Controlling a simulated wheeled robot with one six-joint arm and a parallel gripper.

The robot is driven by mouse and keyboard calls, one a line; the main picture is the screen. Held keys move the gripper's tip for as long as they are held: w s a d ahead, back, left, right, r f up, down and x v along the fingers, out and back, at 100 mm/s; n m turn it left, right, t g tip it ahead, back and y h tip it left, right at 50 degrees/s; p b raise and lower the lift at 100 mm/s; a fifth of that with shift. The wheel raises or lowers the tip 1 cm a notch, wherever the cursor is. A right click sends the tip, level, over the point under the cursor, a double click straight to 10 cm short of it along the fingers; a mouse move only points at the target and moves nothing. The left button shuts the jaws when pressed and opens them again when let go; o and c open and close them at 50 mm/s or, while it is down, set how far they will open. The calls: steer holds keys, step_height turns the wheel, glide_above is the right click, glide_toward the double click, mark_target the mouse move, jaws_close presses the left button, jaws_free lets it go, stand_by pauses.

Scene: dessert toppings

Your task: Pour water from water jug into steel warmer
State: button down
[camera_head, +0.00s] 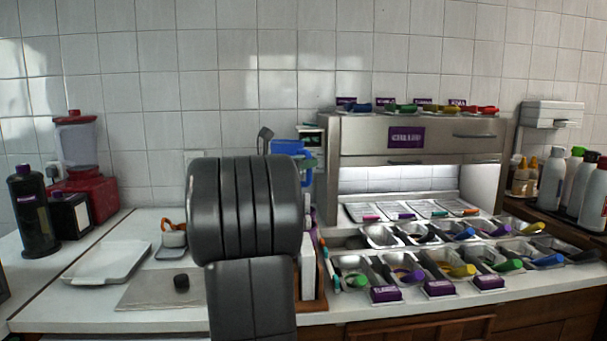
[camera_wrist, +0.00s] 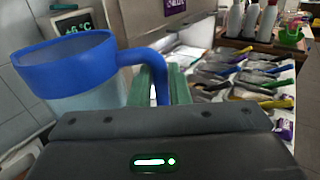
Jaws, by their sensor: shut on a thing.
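The water jug (camera_wrist: 85,75) has a blue rim and handle and a clear, pale body, seen at the left of the wrist view. Its blue part (camera_head: 288,148) also shows in the head view, just above my dark arm. My gripper (camera_wrist: 160,86) has green fingers shut on the jug's handle. The jug looks roughly upright and off the counter; its water level is hard to tell. The steel warmer seems to be the steel unit (camera_head: 372,138) with a purple label at the right, its lit opening above rows of trays. The jug is left of it.
Steel trays with colored scoops (camera_head: 445,265) fill the right counter. A small temperature display (camera_wrist: 75,24) is behind the jug. A white tray (camera_head: 80,277), a red blender (camera_head: 82,190) and a dark bottle (camera_head: 35,215) stand at the left. My arm hides the middle counter.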

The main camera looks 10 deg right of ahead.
mark_target(301, 151)
steer(key=n+p, duration=0.1)
steer(key=p, duration=0.1)
steer(key=w+r+n+p, duration=0.1)
steer(key=n+p, duration=0.1)
steer(key=shift+w+a+r+n+p, duration=0.1)
steer(key=shift+w+a+n+p, duration=0.1)
steer(key=shift+n+p, duration=0.15)
steer(key=shift+w+a+r+n+p, duration=0.1)
steer(key=shift+r+n+p, duration=0.2)
steer(key=shift+p, duration=0.65)
steer(key=shift+a+p, duration=0.1)
steer(key=shift+p, duration=0.35)
steer(key=shift+w+a+r+n+p, duration=0.25)
steer(key=shift+r+n+p, duration=0.4)
steer(key=shift+p, duration=1.05)
stand_by(0.9)
steer(key=shift+w+a+r+n+p, duration=0.2)
steer(key=shift+n+p, duration=0.4)
steer(key=shift+p, duration=0.7)
steer(key=shift+w+a+r+n+p, duration=0.1)
steer(key=shift+w+n+p, duration=0.15)
steer(key=shift+n+p, duration=0.7)
stand_by(1.0)
